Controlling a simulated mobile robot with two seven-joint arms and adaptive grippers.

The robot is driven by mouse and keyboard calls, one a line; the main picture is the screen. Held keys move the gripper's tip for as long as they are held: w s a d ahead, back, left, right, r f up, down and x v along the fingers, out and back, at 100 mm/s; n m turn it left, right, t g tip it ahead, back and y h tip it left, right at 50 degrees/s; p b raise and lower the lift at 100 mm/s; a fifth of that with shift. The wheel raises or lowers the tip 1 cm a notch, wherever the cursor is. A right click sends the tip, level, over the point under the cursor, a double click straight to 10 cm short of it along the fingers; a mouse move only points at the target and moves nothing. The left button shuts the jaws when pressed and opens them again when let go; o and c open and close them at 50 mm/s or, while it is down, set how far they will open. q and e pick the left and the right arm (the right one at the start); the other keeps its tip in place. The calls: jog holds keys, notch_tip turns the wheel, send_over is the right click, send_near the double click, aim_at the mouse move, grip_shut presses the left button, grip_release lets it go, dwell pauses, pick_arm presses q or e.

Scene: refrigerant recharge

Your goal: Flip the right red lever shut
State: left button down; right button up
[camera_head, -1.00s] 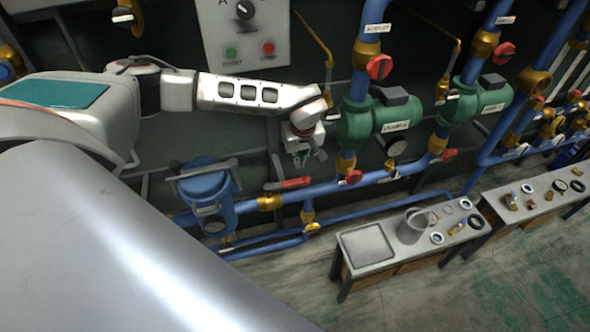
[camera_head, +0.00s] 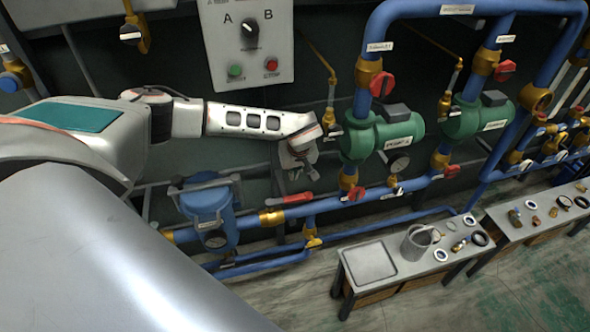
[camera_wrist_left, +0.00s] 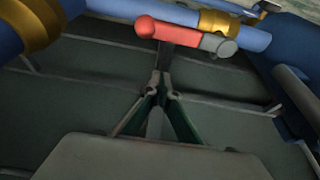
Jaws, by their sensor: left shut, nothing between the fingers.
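A red lever (camera_head: 291,198) lies along the horizontal blue pipe, just right of a brass fitting. In the left wrist view the red lever (camera_wrist_left: 180,33) has a rounded red end at left and a grey round end at right. My left gripper (camera_head: 294,178) hangs just above it in the head view. In the wrist view the left gripper (camera_wrist_left: 163,82) is shut and empty, its tips just short of the lever; contact cannot be told. Further right are red handles on the upper pipe (camera_head: 382,85), on the second pipe (camera_head: 505,70) and on the lower pipe (camera_head: 356,193). My right gripper is out of view.
A blue filter housing (camera_head: 208,205) stands left of the lever. Green pumps (camera_head: 380,136) and a gauge (camera_head: 399,165) are to the right. A grey bench (camera_head: 370,262) with a metal cup (camera_head: 416,243) stands below. A control panel (camera_head: 247,45) hangs above.

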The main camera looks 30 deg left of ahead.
aim_at(288, 200)
pick_arm(q)
jog(key=f, duration=0.1)
jog(key=s+d+f, duration=0.1)
jog(key=d+f+p, duration=0.1)
jog(key=shift+s+d+f, duration=0.1)
jog(key=shift+s+f, duration=0.15)
jog(key=shift+s, duration=0.15)
dwell(0.5)
